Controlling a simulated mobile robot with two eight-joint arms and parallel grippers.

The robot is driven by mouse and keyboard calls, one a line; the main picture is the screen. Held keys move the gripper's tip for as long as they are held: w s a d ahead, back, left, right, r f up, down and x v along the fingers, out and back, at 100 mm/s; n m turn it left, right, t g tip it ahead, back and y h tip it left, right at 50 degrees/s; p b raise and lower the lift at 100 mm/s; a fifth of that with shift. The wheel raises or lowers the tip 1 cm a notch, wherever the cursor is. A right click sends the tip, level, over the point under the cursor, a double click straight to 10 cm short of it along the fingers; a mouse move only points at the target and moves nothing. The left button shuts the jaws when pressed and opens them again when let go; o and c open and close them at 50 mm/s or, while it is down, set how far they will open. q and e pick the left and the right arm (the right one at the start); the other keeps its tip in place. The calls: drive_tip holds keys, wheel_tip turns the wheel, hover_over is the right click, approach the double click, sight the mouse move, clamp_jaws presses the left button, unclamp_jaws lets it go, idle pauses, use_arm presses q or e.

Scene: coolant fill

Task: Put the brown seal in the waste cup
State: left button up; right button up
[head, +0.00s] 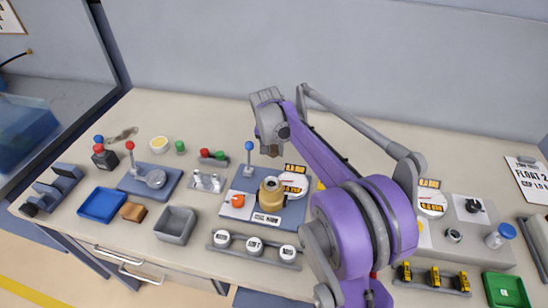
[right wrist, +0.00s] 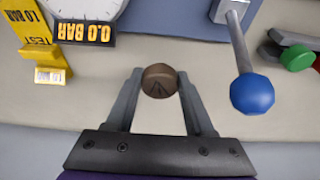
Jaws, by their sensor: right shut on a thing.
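The brown seal (right wrist: 159,81) is a small round brown piece with a mark on its face, held between the fingertips of my right gripper (right wrist: 160,76) in the right wrist view. In the head view my right gripper (head: 270,146) is above the back of the blue plate with the brass fitting, the seal showing as a brown bit (head: 269,151) below it. No cup is labelled as waste. My left gripper is not in view.
A blue-knobbed lever (head: 249,156) stands close left of my right gripper; its blue knob (right wrist: 252,93) is near in the wrist view. The brass fitting (head: 271,194) and a gauge (head: 293,184) are in front. A blue tray (head: 102,204) lies at left. The back of the table is mostly clear.

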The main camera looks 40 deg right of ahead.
sight(272, 155)
drive_tip(key=shift+f, duration=1.6)
drive_tip(key=shift+f, duration=0.2)
drive_tip(key=o, duration=1)
drive_tip(key=shift+o, duration=0.2)
drive_tip(key=shift+r, duration=0.2)
